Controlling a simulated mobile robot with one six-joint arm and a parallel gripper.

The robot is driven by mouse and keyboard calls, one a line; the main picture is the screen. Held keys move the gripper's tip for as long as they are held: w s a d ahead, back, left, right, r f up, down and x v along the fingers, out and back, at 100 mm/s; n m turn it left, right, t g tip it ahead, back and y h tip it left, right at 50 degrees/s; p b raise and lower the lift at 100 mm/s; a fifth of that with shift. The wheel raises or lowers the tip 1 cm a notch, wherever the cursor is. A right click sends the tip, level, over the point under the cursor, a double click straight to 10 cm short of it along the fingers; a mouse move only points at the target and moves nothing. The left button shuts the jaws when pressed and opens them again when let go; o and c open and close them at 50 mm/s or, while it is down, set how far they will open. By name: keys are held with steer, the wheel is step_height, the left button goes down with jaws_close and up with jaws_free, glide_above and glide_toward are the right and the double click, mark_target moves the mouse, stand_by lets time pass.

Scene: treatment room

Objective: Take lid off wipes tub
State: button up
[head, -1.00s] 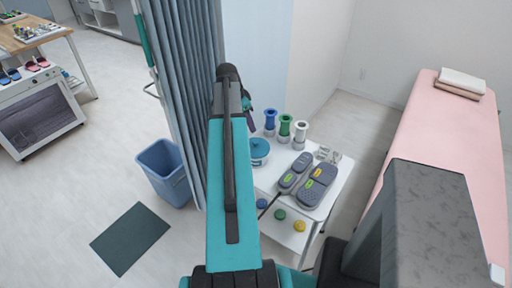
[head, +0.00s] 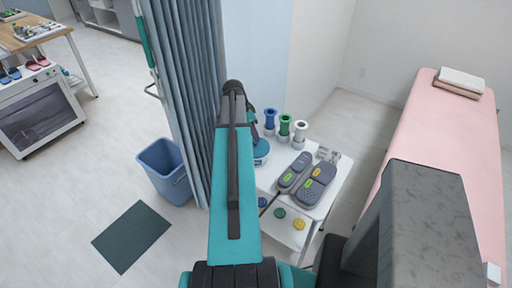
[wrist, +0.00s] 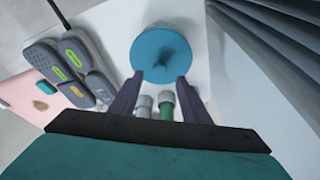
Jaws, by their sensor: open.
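The wipes tub (head: 261,151) stands on the white trolley, partly hidden behind my arm in the head view. In the wrist view its round blue lid (wrist: 161,54), with a small raised knob in the middle, is on the tub, and a little of the white tub shows past the lid's far edge. My gripper (wrist: 152,80) is open and empty. Its two dark fingers point at the lid's near edge, with the tips overlapping that edge in the picture. I cannot tell whether they touch it. In the head view the gripper is mostly hidden by my arm.
Grey foot pedals (head: 312,185) lie on the trolley (head: 330,204) right of the tub. Blue, green and white spools (head: 285,128) stand behind. A curtain (head: 183,80) hangs close on the left. A blue bin (head: 165,170) stands on the floor; a pink couch (head: 440,125) is at right.

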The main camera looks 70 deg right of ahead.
mark_target(256, 145)
steer(key=shift+f, duration=0.1)
steer(key=shift+p+x, duration=1.1)
steer(key=shift+x, duration=0.2)
steer(key=shift+p+x, duration=0.3)
steer(key=shift+x, duration=0.85)
steer(key=shift+a, duration=0.15)
steer(key=shift+c, duration=0.3)
jaws_close()
